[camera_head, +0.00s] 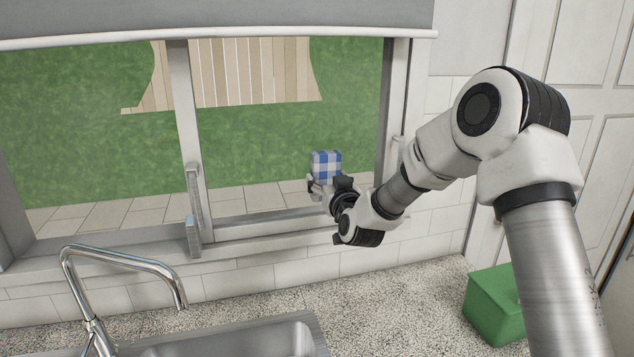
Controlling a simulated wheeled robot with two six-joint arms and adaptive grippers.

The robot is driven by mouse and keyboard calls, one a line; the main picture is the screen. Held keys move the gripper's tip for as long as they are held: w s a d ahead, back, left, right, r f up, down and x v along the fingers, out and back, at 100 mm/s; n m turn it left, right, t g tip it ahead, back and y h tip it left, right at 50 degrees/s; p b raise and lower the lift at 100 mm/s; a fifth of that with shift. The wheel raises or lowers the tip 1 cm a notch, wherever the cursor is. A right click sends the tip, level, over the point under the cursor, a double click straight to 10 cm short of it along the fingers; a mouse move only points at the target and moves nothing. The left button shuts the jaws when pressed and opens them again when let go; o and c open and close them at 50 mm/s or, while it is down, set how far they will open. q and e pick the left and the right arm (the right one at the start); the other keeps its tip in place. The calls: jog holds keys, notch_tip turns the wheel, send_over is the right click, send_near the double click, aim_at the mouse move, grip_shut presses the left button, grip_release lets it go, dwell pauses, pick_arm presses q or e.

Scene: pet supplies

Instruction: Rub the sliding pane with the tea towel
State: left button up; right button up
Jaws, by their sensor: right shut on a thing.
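The tea towel (326,164) is a small blue-and-white checked bundle. My right gripper (322,182) is shut on it and holds it up in front of the sliding pane (270,150), low in the right half of the window. I cannot tell whether the towel touches the glass. The gripper's fingers are partly hidden by its own wrist and the towel. Grass, paving and a wooden fence show through the pane. My left gripper is not in view.
A chrome tap (120,260) and a steel sink (270,340) are at the lower left. A window handle (193,210) stands on the middle frame. A green box (492,303) sits on the speckled counter (400,295) at the right. A rolled blind (220,20) hangs above.

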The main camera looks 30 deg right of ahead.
aim_at(298, 177)
jog(key=d, duration=0.2)
jog(key=s+d, duration=0.1)
jog(key=d, duration=0.2)
jog(key=shift+s+d, duration=0.25)
jog(key=shift+d, duration=0.15)
jog(key=a, duration=0.2)
jog(key=w+a+b, duration=0.1)
jog(key=a, duration=0.2)
jog(key=shift+w, duration=0.15)
jog(key=shift+w+a+b, duration=0.25)
jog(key=shift+w+a, duration=0.05)
jog(key=shift+a, duration=0.9)
jog(key=shift+w+a+b, duration=0.3)
jog(key=shift+a, duration=0.9)
jog(key=shift+w+a+b, duration=0.25)
jog(key=shift+w+a, duration=0.05)
jog(key=shift+a, duration=0.9)
jog(key=shift+d, duration=0.15)
